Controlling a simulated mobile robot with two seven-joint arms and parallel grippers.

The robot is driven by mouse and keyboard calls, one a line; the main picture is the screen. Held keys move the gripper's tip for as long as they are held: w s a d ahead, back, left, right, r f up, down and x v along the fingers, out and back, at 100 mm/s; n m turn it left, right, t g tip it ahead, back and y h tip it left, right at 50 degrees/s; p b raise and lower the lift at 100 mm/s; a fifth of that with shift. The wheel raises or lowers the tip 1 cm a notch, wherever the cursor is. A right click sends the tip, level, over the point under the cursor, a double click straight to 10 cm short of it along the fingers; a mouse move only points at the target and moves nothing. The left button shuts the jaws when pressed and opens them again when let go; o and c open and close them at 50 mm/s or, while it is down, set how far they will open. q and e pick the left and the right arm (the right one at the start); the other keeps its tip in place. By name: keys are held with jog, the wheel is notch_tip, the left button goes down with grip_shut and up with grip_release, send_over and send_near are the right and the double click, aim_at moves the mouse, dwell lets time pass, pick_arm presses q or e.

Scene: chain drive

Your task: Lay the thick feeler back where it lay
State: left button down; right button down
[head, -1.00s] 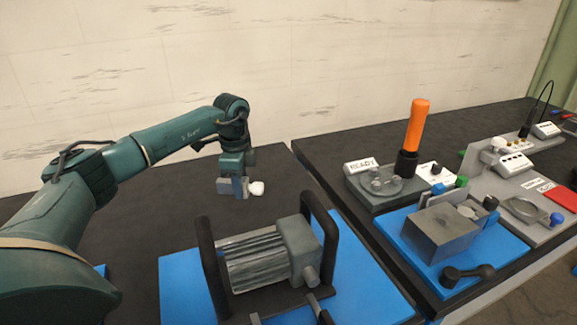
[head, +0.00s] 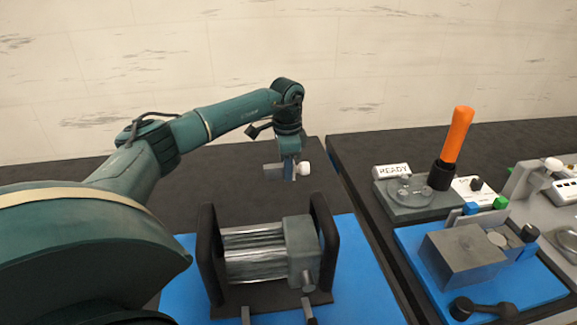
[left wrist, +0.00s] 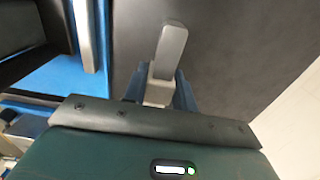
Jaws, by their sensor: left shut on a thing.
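My left gripper (head: 288,172) is shut on a grey piece, which appears to be the thick feeler (left wrist: 168,50). In the left wrist view the grey bar sticks out from between the two blue fingers, over dark table top. In the head view a small grey plate (head: 272,172) shows left of the fingers and a white knob (head: 304,168) right of them. The gripper hangs behind the motor unit (head: 262,250), apart from it. The spot where the feeler lay cannot be made out. My right gripper is not in view.
The motor unit stands between two black upright handles (head: 326,240) on a blue mat (head: 365,265). Two grey bar ends show at the bottom edge. On the right table are an orange-handled tool (head: 456,138) and a grey block (head: 462,255). Dark table behind the motor is clear.

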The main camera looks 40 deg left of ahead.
pick_arm(q)
jog(key=shift+r, duration=0.1)
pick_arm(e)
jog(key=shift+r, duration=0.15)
pick_arm(q)
jog(key=shift+r+p, duration=0.1)
jog(key=shift+p, duration=0.3)
jog(key=shift+f+b, duration=0.35)
jog(key=shift+f, duration=0.85)
notch_tip(320, 180, down, 2)
jog(key=shift+w+b, duration=0.1)
jog(key=shift+b, duration=0.6)
jog(key=shift+f+b, duration=0.7)
jog(key=shift+f, duration=1.1)
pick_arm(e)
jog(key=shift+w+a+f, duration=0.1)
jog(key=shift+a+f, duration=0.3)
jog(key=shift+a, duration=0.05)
pick_arm(q)
jog(key=c, duration=1)
grip_release()
jog(key=shift+c, duration=0.2)
